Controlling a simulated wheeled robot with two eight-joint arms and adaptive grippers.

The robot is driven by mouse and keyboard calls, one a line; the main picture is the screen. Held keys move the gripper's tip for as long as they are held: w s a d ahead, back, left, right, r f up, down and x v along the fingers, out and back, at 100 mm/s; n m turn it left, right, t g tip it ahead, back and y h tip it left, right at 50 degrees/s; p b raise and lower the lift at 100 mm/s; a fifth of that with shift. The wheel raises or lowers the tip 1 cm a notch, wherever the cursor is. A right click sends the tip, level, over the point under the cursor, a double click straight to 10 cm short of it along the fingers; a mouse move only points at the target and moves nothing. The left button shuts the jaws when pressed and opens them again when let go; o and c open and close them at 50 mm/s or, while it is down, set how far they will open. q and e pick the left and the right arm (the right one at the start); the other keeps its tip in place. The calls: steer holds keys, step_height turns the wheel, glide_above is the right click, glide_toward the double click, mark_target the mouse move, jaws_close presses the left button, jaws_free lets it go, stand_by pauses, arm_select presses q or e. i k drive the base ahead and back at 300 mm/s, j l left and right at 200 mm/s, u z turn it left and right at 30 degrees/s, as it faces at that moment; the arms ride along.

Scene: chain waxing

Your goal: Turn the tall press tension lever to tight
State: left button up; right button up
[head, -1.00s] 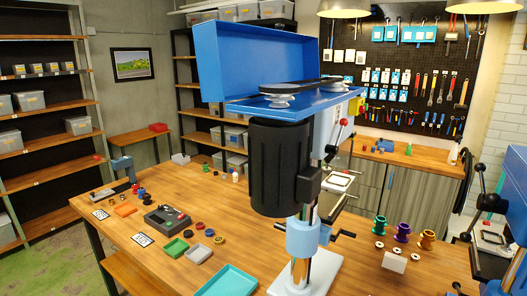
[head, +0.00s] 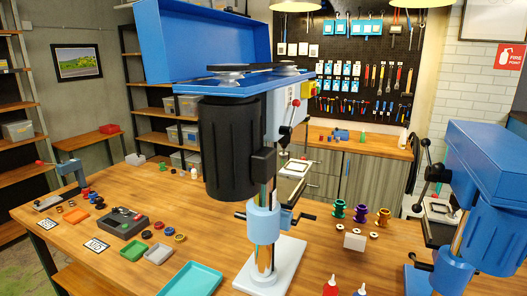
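The tall press stands on the wooden workbench (head: 130,195), with a white base (head: 270,270), a steel column and a light blue collar (head: 263,220). Its blue lid (head: 215,40) is open, showing a dark belt over pulleys (head: 230,75). A black ribbed motor (head: 228,150) hangs under the blue head. A lever with a red knob (head: 296,102) shows at the head's right side; I cannot tell whether it is the tension lever or how it is set. Neither gripper is in view.
A shorter blue press (head: 490,160) stands at the right. Coloured spools (head: 360,213), a teal tray (head: 190,280), a dark grey box (head: 123,223) and small bins lie on the bench. A red bottle (head: 330,288) shows at the front edge. Shelves and a tool board (head: 365,65) are behind.

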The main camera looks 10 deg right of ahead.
mark_target(293, 116)
steer(key=l+z, duration=0.5)
steer(key=i+l+z, duration=0.2)
steer(key=l+z, duration=0.3)
steer(key=l, duration=0.1)
